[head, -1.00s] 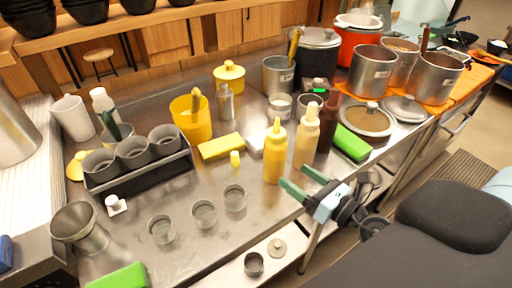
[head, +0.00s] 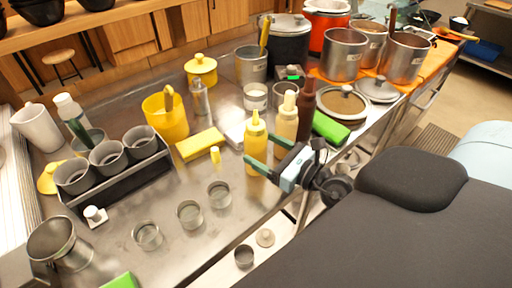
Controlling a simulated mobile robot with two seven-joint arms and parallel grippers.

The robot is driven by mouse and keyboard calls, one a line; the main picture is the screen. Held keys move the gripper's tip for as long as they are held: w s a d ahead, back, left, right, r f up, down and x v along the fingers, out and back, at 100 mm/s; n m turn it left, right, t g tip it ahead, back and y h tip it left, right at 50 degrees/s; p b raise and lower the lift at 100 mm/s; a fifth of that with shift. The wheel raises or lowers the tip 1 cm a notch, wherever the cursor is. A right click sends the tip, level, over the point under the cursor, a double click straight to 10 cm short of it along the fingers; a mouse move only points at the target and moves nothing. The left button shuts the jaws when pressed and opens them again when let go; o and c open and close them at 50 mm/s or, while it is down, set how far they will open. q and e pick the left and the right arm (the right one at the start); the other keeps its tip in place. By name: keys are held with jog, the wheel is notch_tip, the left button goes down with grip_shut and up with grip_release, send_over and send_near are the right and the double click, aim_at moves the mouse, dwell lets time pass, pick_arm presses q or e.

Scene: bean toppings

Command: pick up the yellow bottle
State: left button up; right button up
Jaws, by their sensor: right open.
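The yellow bottle (head: 255,134) stands upright near the front edge of the steel counter in the head view, with a yellow nozzle cap. My right gripper (head: 258,147) is open at the bottle, its green fingers spread. The nearer finger crosses in front of the bottle's lower body. The farther fingertip is just right of the bottle, by the cream bottle (head: 287,118). I cannot tell whether either finger touches the bottle. My left gripper is not in view.
A dark brown bottle (head: 307,108) stands close behind the cream one, with a green block (head: 331,128) to its right. A yellow block (head: 201,144) and small metal cups (head: 190,214) lie to the left.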

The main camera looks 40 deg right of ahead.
aim_at(249, 142)
jog(key=p+x, duration=0.1)
jog(key=x, duration=0.4)
jog(key=shift+a+r, duration=0.1)
jog(key=shift+a, duration=0.1)
jog(key=c, duration=0.8)
